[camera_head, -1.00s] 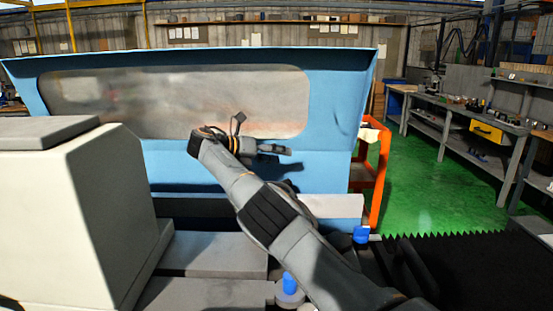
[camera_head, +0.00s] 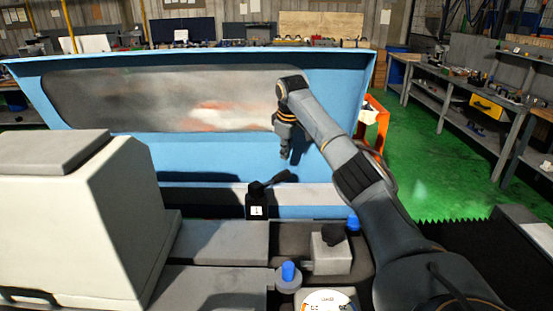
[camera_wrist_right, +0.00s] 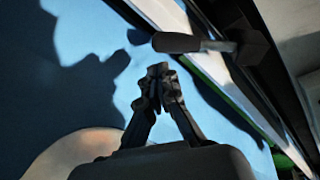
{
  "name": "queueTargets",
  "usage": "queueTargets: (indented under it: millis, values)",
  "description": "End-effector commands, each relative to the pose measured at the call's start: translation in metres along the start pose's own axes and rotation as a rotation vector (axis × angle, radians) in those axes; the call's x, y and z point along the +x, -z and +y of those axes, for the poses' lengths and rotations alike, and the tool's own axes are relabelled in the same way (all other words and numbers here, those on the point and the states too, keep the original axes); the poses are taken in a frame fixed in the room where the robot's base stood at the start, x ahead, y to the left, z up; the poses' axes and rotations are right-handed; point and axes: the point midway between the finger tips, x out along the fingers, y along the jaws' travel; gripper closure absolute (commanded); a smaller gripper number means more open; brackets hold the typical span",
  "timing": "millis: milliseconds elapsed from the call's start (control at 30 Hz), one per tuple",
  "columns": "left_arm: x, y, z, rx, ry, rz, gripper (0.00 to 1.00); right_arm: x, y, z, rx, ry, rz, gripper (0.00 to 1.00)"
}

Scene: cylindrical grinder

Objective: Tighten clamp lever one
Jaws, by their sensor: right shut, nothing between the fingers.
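Clamp lever one is a black block (camera_head: 257,205) with a white label reading 1 and a dark lever handle (camera_head: 276,179) sticking out to the upper right. It stands at the foot of the blue panel in the head view. In the wrist view the lever handle (camera_wrist_right: 178,42) lies just beyond the fingertips, its block (camera_wrist_right: 254,47) to the right. My right gripper (camera_head: 283,154) points down above the lever. Its fingers (camera_wrist_right: 158,72) are closed together and empty, apart from the handle. My left gripper is not in view.
The blue panel (camera_head: 215,153) with its window stands close behind the gripper. A large white housing (camera_head: 70,220) fills the left. Blue knobs (camera_head: 288,271) (camera_head: 352,221) and a grey box (camera_head: 332,255) with a black top sit in front of the lever, near my right arm.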

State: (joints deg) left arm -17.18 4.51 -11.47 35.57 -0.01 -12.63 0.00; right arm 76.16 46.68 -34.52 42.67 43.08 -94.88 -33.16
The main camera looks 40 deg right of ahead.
Motion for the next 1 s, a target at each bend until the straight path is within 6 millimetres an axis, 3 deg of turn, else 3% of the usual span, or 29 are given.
queueTargets:
  millis: [33, 100, 333, 467, 800, 1000]
  values:
    - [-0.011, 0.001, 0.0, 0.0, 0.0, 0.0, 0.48, -0.013, 0.0, 0.002, 0.082, 0.032, 0.035, 1.0]
    - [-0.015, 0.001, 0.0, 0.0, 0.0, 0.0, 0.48, -0.021, 0.001, -0.001, 0.178, 0.077, 0.072, 1.0]
    - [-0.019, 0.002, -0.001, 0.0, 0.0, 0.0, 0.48, -0.027, 0.004, -0.007, 0.306, 0.143, 0.114, 1.0]
    - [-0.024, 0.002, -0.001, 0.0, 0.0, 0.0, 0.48, -0.012, 0.006, -0.009, 0.308, 0.145, 0.112, 1.0]
    - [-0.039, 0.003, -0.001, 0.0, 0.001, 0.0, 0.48, 0.049, 0.015, -0.016, 0.307, 0.144, 0.113, 1.0]
    - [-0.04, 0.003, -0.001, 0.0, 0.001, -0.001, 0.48, 0.064, 0.016, -0.018, 0.306, 0.142, 0.114, 1.0]
